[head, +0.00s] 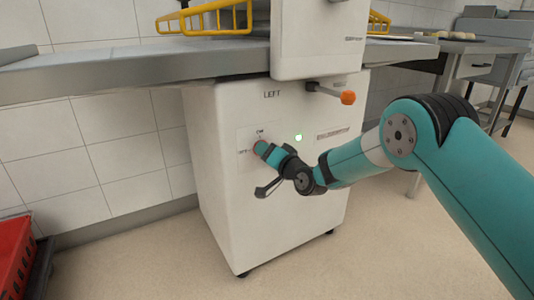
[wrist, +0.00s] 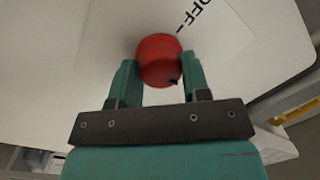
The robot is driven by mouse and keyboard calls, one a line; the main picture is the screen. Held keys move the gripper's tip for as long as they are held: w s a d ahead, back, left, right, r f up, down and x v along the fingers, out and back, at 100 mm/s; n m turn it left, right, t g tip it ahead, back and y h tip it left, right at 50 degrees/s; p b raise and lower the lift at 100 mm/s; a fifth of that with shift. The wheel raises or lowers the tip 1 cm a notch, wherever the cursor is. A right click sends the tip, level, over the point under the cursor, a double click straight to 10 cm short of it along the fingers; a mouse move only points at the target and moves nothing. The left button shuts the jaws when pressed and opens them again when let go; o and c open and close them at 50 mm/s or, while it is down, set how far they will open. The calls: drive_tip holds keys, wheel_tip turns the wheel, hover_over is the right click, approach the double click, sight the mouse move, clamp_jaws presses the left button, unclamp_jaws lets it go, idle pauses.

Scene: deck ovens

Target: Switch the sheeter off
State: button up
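The sheeter (head: 225,205) is a white cabinet marked LEFT, with a red rotary knob (head: 259,147) on its front panel. The fingers hide part of the knob's sides.
An orange-tipped lever (head: 347,97) sticks out above the lamp. A grey table wing (head: 130,72) extends left, with a yellow guard (head: 205,18) over it. A red crate (head: 14,258) stands at the lower left. The floor before the cabinet is clear.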

drive_tip(key=shift+n, duration=0.4)
drive_tip(key=n+h+b, duration=0.1)
drive_tip(key=n+b, duration=0.1)
drive_tip(key=n, duration=0.6)
drive_tip(key=n+h+b, duration=0.1)
drive_tip(key=n, duration=0.6)
drive_tip(key=shift+a+n+b, duration=0.1)
drive_tip(key=shift+n+b, duration=0.25)
drive_tip(key=shift+n, duration=0.05)
idle(0.5)
drive_tip(key=o, duration=0.9)
drive_tip(key=shift+r, duration=0.1)
drive_tip(key=shift+o, duration=0.2)
